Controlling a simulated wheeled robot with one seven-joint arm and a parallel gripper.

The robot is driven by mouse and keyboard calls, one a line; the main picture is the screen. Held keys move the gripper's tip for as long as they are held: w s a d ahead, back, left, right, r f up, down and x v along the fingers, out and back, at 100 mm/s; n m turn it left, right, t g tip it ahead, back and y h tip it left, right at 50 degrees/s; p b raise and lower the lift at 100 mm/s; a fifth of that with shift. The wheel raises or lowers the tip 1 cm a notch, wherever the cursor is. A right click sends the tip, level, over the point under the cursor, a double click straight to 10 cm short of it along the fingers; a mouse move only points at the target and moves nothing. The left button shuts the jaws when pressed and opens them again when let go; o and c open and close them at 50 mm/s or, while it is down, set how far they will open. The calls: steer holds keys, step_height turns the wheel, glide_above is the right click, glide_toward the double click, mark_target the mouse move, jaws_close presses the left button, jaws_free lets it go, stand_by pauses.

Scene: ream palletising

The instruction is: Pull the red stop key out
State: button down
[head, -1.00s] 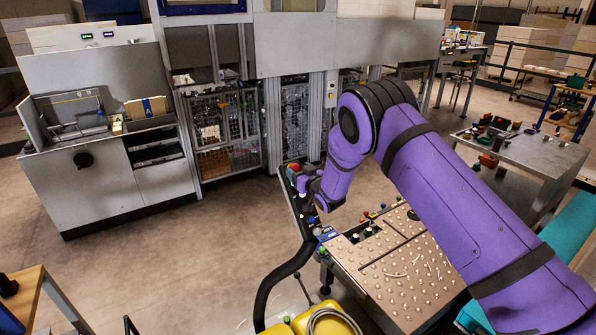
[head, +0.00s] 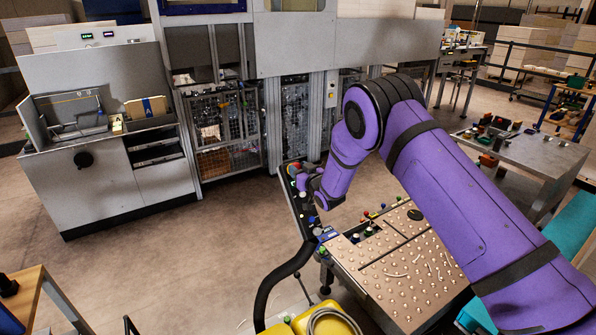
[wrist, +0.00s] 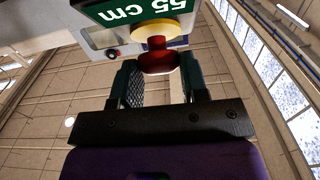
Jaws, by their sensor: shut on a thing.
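The red stop key (wrist: 159,60) shows in the wrist view as a red knob on a yellow collar (wrist: 162,29). It sits between the two dark fingers of my gripper (wrist: 161,72), which is shut on it. The yellow collar is right up against the key, beyond the fingertips. In the head view my gripper (head: 300,178) is at the far left end of the narrow dark control panel (head: 302,215). The key is small there and largely hidden by my gripper.
A green "55 cm" sign (wrist: 130,10) is close beside the collar in the wrist view. The studded metal table (head: 400,280) adjoins the panel, with coloured buttons near its edge. A black hose (head: 268,285) curves down at the left. Open floor (head: 190,260) lies left of the panel.

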steer(key=c, duration=0.7)
jaws_free()
steer(key=shift+s+r, duration=0.1)
steer(key=shift+o, duration=0.2)
steer(key=shift+d, duration=0.1)
steer(key=v, duration=1)
steer(key=shift+s+d, duration=0.25)
steer(key=shift+s, duration=0.1)
